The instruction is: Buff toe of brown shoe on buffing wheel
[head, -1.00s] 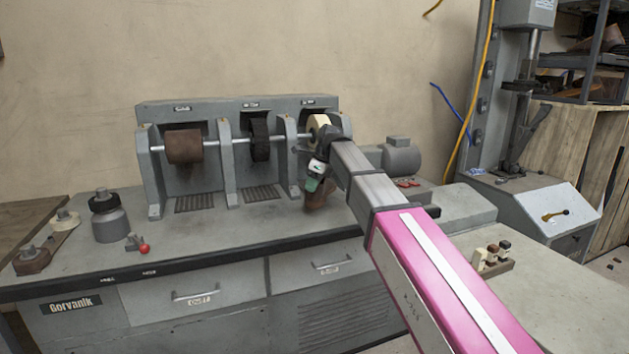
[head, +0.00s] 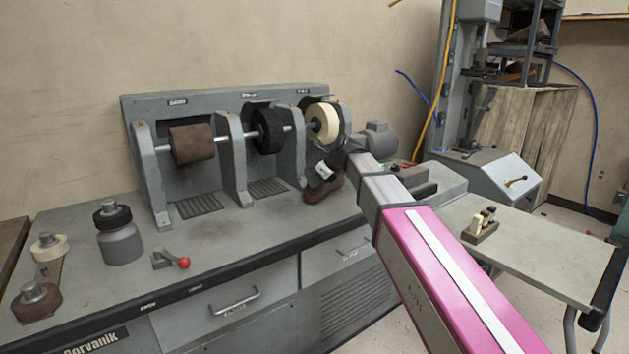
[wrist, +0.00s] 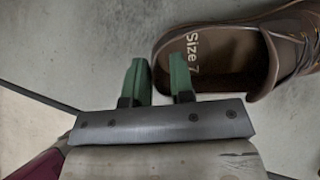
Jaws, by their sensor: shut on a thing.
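The brown shoe (head: 326,192) hangs from my gripper (head: 322,174) just below and in front of the cream buffing wheel (head: 323,123), apart from it. In the wrist view the brown shoe (wrist: 225,60) shows its open top, laces at right and an insole marked "Size 7". My gripper (wrist: 160,65) has green fingers shut on the shoe's rim at the heel, one finger inside and one outside. The shoe's toe lies outside the wrist view. In the head view, my wrist partly covers the shoe.
A black brush wheel (head: 267,131) and a brown drum (head: 192,145) share the shaft, between grey upright brackets (head: 231,160). A grey motor (head: 378,140) stands right of the wheels. A red-knobbed lever (head: 170,259) and grey jar (head: 120,240) are at left.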

